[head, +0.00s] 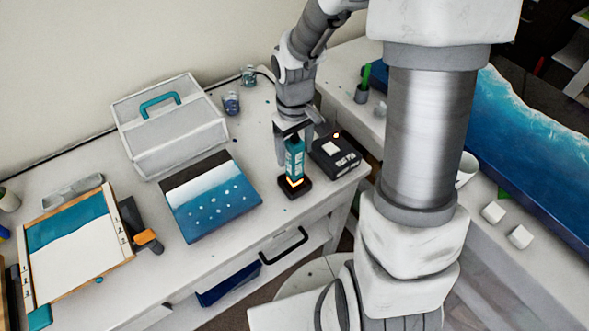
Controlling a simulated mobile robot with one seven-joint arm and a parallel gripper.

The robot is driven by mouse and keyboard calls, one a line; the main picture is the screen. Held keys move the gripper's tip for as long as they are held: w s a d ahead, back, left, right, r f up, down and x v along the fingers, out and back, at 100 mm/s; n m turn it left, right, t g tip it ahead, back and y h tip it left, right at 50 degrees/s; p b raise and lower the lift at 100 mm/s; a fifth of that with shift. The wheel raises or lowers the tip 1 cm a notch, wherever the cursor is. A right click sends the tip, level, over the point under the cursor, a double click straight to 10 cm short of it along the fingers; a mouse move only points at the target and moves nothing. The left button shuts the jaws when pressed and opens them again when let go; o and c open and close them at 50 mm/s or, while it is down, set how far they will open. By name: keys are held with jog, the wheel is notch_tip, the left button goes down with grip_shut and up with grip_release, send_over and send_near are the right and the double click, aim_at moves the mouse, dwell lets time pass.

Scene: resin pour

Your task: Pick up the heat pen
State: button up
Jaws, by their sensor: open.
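The heat pen appears to be the teal upright tool (294,163) with a pale label. It stands in a small black base (292,190) with an orange glow, near the front edge of the white desk. My gripper (295,147) points down from above, with its fingers on either side of the tool's dark upper part. The fingers are open, and the tool still rests in its base. The top of the tool is partly hidden by my gripper.
A black box (346,163) with white lettering lies just right of the tool. A blue-and-white panel (196,213) lies to the left, with a grey toolbox (183,146) behind it. Two small jars (231,103) stand at the back. A drawer below is partly open.

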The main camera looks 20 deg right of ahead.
jog(key=shift+c, duration=0.2)
grip_shut()
jog(key=shift+r, duration=0.1)
